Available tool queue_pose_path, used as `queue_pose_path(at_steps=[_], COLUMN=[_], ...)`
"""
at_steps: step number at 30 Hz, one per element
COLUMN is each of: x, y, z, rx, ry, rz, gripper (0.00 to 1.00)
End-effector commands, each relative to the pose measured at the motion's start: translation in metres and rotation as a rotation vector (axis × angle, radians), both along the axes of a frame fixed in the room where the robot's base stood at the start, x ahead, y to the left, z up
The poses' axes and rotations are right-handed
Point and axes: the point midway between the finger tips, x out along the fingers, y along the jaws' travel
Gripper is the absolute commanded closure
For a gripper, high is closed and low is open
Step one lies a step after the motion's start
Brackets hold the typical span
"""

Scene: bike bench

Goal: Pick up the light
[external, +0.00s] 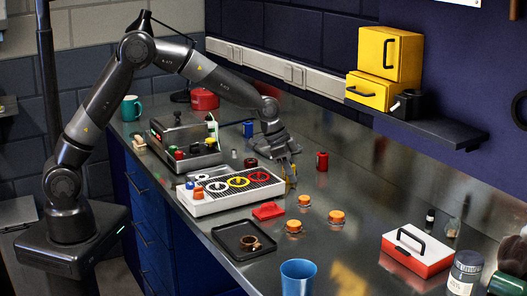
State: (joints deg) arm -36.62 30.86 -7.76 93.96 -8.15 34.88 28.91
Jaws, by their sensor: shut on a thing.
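My gripper (290,178) points down over the metal workbench (215,226), just past the right end of a white tray with round inserts. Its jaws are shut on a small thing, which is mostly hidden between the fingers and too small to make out. I cannot tell from this view whether it is the light. No other thing on the bench shows clearly as a light. I cannot tell whether the held thing touches the bench.
The white tray (205,208) and a grey control box (187,158) stand left of my gripper. A red can (322,161) is close on the right. In front are a red block (268,211), orange-lidded jars (336,217), a black tray (222,235) and a blue cup (298,278).

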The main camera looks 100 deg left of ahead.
Motion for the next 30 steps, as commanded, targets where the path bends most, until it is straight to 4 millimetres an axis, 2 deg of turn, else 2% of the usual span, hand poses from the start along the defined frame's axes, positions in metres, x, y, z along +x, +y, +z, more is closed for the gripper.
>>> queue_pose_path(at_steps=[10,16,20,30], x=[0.000,0.000,0.001,0.001], y=[0.000,0.000,0.000,0.000], z=[0.002,0.018,0.042,0.133], rx=[0.000,0.001,0.003,0.004], ry=[-0.001,-0.003,-0.005,-0.006], rz=[0.000,0.000,0.000,0.001], gripper=[0.93,0.93,0.93,0.93])
